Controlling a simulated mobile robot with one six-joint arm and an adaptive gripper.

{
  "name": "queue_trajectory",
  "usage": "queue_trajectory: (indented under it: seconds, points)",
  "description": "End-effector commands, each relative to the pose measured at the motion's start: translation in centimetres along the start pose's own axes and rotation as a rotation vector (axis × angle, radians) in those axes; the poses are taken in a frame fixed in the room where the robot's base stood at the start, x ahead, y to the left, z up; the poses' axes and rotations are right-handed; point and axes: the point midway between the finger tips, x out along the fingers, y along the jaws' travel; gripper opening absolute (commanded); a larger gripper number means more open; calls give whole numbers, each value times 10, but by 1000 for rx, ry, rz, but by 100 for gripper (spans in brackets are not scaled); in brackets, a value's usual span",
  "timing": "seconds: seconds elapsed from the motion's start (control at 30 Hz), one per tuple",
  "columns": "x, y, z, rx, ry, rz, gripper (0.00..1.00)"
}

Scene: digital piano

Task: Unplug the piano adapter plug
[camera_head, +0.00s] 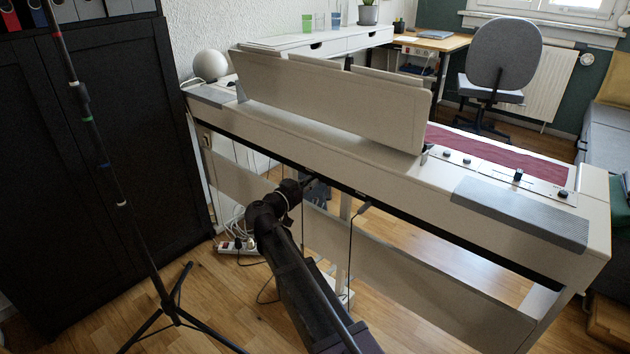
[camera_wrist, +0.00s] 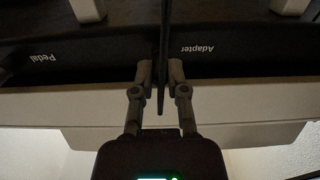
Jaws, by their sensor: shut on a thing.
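The piano (camera_head: 390,185) stands with its back towards me. In the wrist view its dark underside strip carries upside-down "Adapter" (camera_wrist: 198,49) and "Pedal" labels. My gripper (camera_wrist: 160,70) is beside the "Adapter" label, its fingers closed around the dark, thin adapter plug (camera_wrist: 163,45) and cable. The plug's tip and socket are too dark to tell whether they are joined. In the head view my gripper (camera_head: 312,181) reaches under the piano's back edge, with the held plug not clear there.
A black cable with a connector (camera_head: 363,208) hangs under the piano to the right of my arm. A power strip (camera_head: 236,246) with white cables lies on the floor. A tripod stand (camera_head: 172,305) and black cabinet (camera_head: 75,150) are at left. Floor at lower right is clear.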

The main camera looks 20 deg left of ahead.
Motion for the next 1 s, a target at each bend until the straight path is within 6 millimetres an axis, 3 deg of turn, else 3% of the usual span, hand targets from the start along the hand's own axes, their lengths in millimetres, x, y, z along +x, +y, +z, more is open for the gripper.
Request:
queue_trajectory:
  seconds: [1.0]
  points:
    - [-11, 0, 0, 0, 0, 0, 0]
